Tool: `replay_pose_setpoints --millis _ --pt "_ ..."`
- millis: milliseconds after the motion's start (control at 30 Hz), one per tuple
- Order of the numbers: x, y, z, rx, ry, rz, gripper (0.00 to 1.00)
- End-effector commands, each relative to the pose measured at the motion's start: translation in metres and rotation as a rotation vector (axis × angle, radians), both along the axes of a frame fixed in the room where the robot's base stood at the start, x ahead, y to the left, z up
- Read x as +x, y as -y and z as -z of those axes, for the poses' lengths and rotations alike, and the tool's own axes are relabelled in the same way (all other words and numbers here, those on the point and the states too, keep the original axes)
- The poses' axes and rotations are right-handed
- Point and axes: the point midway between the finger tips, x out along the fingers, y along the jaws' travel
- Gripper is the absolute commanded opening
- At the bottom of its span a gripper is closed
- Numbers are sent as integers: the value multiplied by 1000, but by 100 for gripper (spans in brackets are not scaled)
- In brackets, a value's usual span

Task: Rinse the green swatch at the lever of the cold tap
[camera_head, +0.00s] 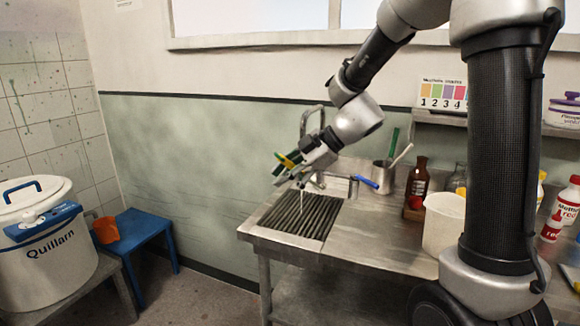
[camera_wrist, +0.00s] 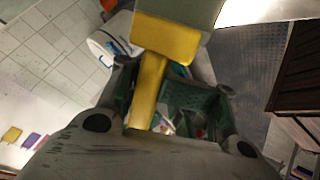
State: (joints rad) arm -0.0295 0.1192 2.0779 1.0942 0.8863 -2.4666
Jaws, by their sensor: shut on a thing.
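My gripper (camera_head: 285,166) is shut on a yellow holder (camera_head: 291,159), in front of the curved metal tap (camera_head: 312,115) and above the ribbed drainer (camera_head: 303,215). In the wrist view the yellow holder (camera_wrist: 150,85) runs between the fingers (camera_wrist: 172,105) and widens into a crosspiece. A flat grey-green piece (camera_wrist: 182,10), perhaps the green swatch, sits at its end, cut off by the frame. Green parts also show around the gripper in the head view. A blue lever (camera_head: 366,182) points right beside the tap. A thin pale streak, perhaps water, drops below the gripper.
A metal cup (camera_head: 384,176), brown bottle (camera_head: 417,180) and white tub (camera_head: 443,222) stand on the steel counter right of the drainer. A white bucket (camera_head: 45,265) stands at left. An orange scoop (camera_head: 106,229) rests on a blue stool (camera_head: 145,228).

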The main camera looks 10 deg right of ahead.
Motion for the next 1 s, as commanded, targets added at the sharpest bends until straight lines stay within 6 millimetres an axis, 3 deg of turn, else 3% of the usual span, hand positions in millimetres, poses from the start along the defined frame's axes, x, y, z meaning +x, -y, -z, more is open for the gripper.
replay_pose_setpoints --millis 567,1000 --pt "-2 1 -1 0 1 1 0" --pt "-44 12 -18 0 1 1 0"
